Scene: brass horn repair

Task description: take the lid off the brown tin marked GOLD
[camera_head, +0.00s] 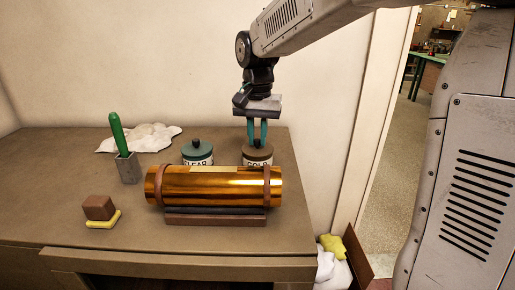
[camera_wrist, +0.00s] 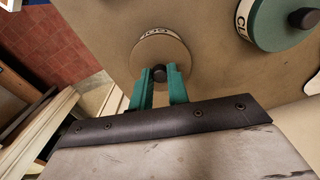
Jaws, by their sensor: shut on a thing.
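The brown tin marked GOLD (camera_head: 258,155) stands on the bench behind the right end of the brass cylinder, which hides its lower part. Its round brown lid (camera_wrist: 160,52) with a dark knob (camera_wrist: 159,73) shows in the wrist view. The lid appears to sit on the tin. My gripper (camera_head: 257,143) points straight down over the tin. In the wrist view its teal fingers (camera_wrist: 159,76) are shut on the dark knob, one on each side.
A teal tin marked CLEAR (camera_head: 198,153) stands left of the GOLD tin. A shiny brass cylinder (camera_head: 215,187) lies on a cradle in front of both. A green-handled tool (camera_head: 117,135) stands in a grey holder. A white cloth (camera_head: 140,137) lies behind. The bench's right edge is close.

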